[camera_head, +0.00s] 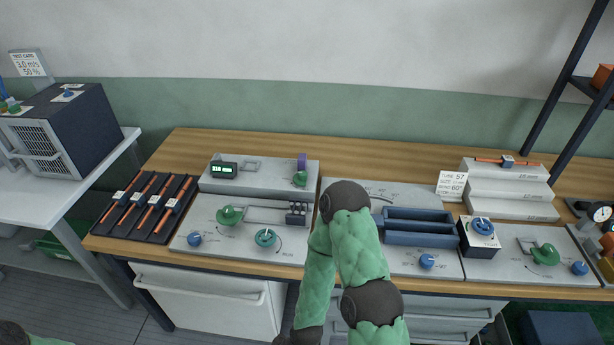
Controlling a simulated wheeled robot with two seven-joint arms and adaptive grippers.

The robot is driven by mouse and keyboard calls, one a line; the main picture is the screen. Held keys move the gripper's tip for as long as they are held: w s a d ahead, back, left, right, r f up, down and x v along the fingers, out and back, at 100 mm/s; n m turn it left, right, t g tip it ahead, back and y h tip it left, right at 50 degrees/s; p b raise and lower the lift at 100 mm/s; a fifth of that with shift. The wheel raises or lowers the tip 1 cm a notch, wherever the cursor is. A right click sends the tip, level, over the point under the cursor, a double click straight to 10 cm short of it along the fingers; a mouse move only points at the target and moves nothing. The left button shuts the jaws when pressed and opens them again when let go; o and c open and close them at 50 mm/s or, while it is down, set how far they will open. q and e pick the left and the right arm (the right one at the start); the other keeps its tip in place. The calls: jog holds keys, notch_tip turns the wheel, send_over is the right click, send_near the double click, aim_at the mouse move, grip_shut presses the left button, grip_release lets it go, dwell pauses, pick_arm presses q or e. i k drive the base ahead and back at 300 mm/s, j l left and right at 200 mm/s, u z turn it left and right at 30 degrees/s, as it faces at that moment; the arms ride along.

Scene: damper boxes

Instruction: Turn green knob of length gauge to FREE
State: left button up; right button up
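A pale grey block with a dark green-lit display (224,170) stands at the back left of the bench and looks like the length gauge. A small green knob (299,180) sits at its right end, below a purple piece (301,161). The knob's labels and setting are too small to read. Other green knobs are on the panel in front, at its left (230,216) and lower middle (265,238), and on the right panel (545,254). One of my green arms rises at the centre front and bends back down.
A dark rack of orange-and-silver rods (147,207) lies at the bench's left end. Blue trays (418,238), a blue-knobbed box (481,238) and a stepped grey block (507,190) stand right of my arm. The wood behind the gauge is clear.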

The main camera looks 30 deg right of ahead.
aim_at(301, 178)
jog(key=z, duration=0.95)
